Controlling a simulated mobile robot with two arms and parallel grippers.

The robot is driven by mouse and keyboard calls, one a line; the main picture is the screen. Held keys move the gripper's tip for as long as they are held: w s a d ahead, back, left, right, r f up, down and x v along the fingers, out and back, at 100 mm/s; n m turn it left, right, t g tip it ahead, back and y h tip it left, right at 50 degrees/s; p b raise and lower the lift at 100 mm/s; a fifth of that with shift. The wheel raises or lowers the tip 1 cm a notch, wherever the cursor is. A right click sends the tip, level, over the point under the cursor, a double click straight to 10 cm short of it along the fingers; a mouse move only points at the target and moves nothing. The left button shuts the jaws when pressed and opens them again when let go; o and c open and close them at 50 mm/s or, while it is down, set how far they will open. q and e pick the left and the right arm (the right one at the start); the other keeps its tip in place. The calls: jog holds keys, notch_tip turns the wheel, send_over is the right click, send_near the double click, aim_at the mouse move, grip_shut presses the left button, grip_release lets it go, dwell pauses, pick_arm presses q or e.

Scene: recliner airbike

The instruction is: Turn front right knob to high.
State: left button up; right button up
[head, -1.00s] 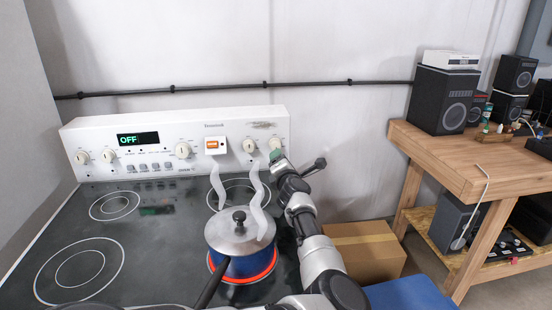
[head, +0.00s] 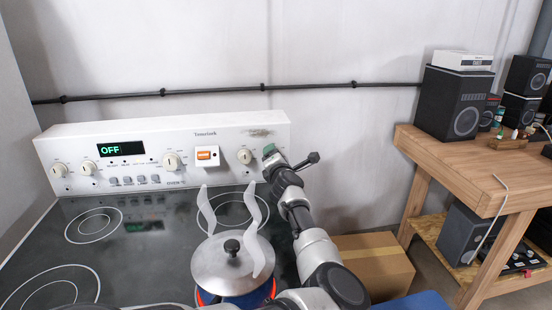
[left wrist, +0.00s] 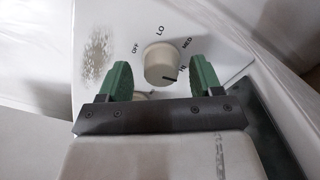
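The cream front right knob (left wrist: 160,63) shows in the left wrist view, with OFF, LO, MED and HI printed around it. Its dark pointer line is turned toward HI. My left gripper (left wrist: 160,76) has its green fingers on either side of the knob, with gaps between fingers and knob; it is open. In the head view my left gripper (head: 269,152) is at the right end of the stove's white panel (head: 120,134) and hides this knob. My right gripper is not in view.
A lidded blue pot (head: 234,262) steams on a glowing front right burner (head: 205,296). Another knob (head: 245,156) sits just left of my gripper. A cardboard box (head: 372,262) and wooden bench (head: 465,165) stand to the right.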

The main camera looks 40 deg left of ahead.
pick_arm(q)
jog(key=c, duration=0.9)
jog(key=shift+m+p, duration=0.7)
jog(key=shift+m, duration=0.1)
jog(key=o, duration=0.9)
jog(key=shift+a+f, duration=0.1)
jog(key=shift+o, duration=0.2)
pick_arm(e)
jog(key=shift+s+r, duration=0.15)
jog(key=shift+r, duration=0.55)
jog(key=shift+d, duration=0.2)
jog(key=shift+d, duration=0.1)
